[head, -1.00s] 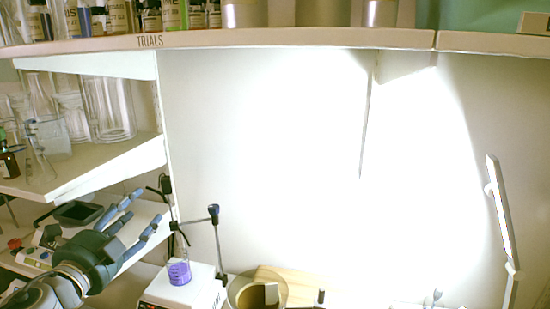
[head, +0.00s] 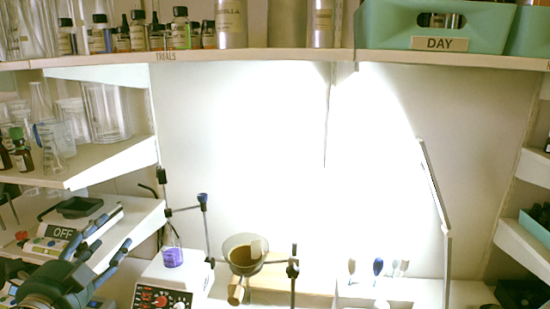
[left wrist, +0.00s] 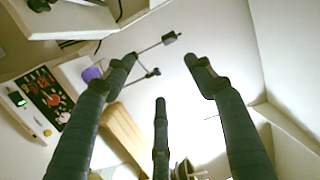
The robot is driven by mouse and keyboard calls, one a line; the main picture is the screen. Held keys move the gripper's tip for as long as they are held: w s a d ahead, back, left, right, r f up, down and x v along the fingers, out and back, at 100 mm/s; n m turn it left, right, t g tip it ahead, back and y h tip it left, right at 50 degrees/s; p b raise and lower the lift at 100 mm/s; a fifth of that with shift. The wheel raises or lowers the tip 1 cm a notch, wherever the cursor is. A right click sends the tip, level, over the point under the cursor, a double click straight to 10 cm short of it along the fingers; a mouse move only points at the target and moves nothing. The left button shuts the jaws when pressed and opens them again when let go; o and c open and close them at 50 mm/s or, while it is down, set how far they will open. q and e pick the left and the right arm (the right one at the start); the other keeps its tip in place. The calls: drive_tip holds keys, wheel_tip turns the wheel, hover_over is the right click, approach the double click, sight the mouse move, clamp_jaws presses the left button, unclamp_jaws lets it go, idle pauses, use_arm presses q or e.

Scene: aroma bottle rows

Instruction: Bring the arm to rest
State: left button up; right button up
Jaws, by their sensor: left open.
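My left gripper (head: 112,232) is at the lower left of the head view, in front of the lower left shelf. Its dark blue-green fingers are spread open. The left wrist view shows the gripper (left wrist: 160,78) with three fingers apart and nothing between them. Most of my left arm is cut off by the lower left edge of the head view. My right gripper does not show.
A hotplate stirrer (head: 165,298) with a flask of purple liquid (head: 172,257) stands right of the gripper. A scale (head: 62,238) sits on the left shelf (head: 140,222). A brown-filled glass bowl (head: 244,256) and a lamp (head: 435,185) stand farther right.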

use_arm(q)
drive_tip(key=s+d+f+n+g+y, duration=0.1)
drive_tip(key=s+f+n+g, duration=0.3)
drive_tip(key=f, duration=0.8)
drive_tip(key=s+d+f+n+g+y, duration=0.1)
drive_tip(key=s+f+n+g+y, duration=0.15)
drive_tip(key=s+f+n, duration=0.7)
drive_tip(key=s+d+f+n+g+h, duration=0.2)
drive_tip(key=s+d+f+g+h, duration=0.2)
drive_tip(key=s+d+f+g, duration=0.75)
drive_tip(key=s+d+f+t, duration=0.1)
drive_tip(key=s+f, duration=0.2)
drive_tip(key=f, duration=0.7)
drive_tip(key=s+f+t, duration=0.1)
drive_tip(key=s+f, duration=0.1)
drive_tip(key=f, duration=0.9)
drive_tip(key=s+d+f+t, duration=0.1)
drive_tip(key=s+f, duration=0.2)
drive_tip(key=f, duration=0.7)
drive_tip(key=s+a+f+g, duration=0.1)
drive_tip(key=s+a+f, duration=0.1)
drive_tip(key=s+f, duration=1.2)
drive_tip(key=shift+s+a+f+m+g, duration=0.35)
drive_tip(key=shift+s+a+m, duration=0.1)
drive_tip(key=shift+s, duration=0.55)
drive_tip(key=shift+d, duration=0.1)
